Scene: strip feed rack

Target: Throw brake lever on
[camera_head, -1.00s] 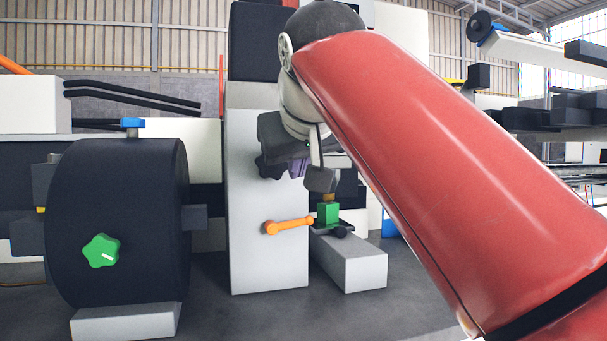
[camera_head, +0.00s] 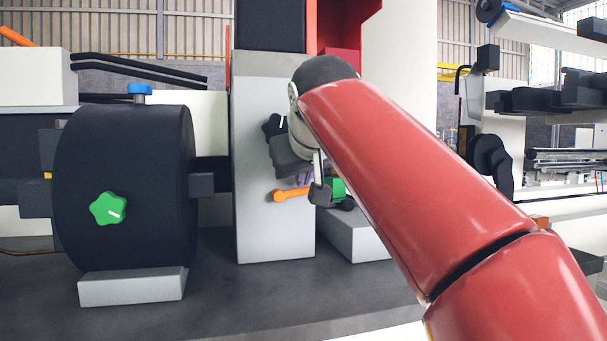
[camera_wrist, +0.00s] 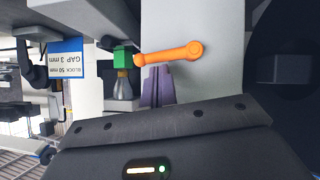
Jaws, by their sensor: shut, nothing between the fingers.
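An orange lever (camera_head: 291,195), the only one that looks like the brake lever, sits on the face of the grey upright column. It lies nearly level, with its round pivot at the left and its arm running right toward a green block (camera_head: 337,188). In the wrist view the orange lever (camera_wrist: 170,54) runs across just beyond my gripper (camera_wrist: 157,72). My gripper's purple fingers are shut and empty, their tips close to the lever's middle. I cannot tell whether they touch it. In the head view my gripper (camera_head: 304,180) is just above the lever, partly hidden by my wrist.
The grey column (camera_head: 275,235) stands behind the lever, with a black star knob (camera_head: 272,126) higher up. A low grey block (camera_head: 355,238) is at its right. A large black drum (camera_head: 125,185) with a green star knob (camera_head: 107,208) stands left. A blue-white label (camera_wrist: 66,60) shows in the wrist view.

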